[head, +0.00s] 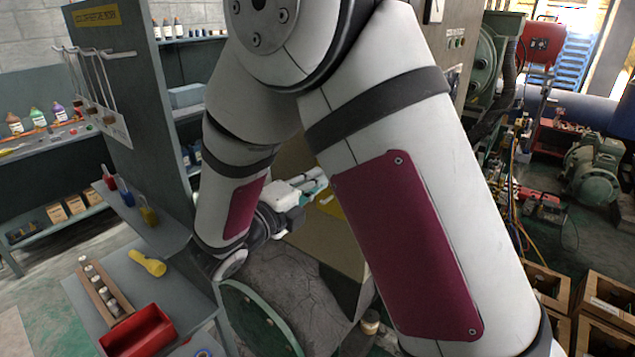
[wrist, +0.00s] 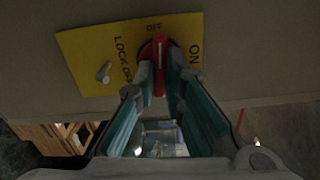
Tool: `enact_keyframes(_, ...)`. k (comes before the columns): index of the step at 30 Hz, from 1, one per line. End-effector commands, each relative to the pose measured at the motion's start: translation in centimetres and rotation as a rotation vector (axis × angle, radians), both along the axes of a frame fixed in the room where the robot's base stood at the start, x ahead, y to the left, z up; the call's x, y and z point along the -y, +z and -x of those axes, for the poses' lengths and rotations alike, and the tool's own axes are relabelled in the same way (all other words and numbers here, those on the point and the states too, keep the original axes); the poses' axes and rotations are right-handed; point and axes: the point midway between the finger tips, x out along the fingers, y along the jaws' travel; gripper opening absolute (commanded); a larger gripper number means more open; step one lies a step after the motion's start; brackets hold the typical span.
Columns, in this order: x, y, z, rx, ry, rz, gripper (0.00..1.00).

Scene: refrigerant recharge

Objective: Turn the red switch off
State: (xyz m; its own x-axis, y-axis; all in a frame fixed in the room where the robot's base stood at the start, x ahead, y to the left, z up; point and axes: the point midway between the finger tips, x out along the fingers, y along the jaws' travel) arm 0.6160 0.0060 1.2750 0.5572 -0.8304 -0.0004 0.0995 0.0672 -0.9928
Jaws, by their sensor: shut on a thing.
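The red switch (wrist: 159,68) sits on a yellow plate (wrist: 88,48) marked OFF at the top, ON at the right and LOCK OFF at the left. Its handle stands about upright in the wrist view, with its upper end just below the word OFF. My gripper (wrist: 160,82) is shut on the handle, one fingertip on each side. In the head view my gripper (head: 312,187) is at the tan cabinet, by the yellow plate (head: 331,207). The switch itself is hidden there.
A small grey knob or pin (wrist: 104,72) sits on the plate left of the switch. A green round-topped thing (head: 258,322) stands below my arm. A bench with a red tray (head: 138,332) and a yellow flashlight (head: 147,262) is at the left.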

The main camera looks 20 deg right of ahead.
Motion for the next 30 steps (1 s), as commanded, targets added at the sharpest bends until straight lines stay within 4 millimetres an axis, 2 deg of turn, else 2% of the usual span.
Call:
enact_keyframes(1,-0.1,0.1,0.1,-0.037,0.0,0.025,0.0)
enact_keyframes(2,0.0,0.0,0.1,-0.031,0.0,0.021,0.17)
enact_keyframes(3,0.0,0.0,0.0,-0.029,0.0,0.02,0.27)
enact_keyframes(14,-0.2,0.0,0.1,-0.026,0.001,0.017,0.28)
enact_keyframes(30,-4.2,0.0,2.8,-0.024,0.002,0.016,0.28)
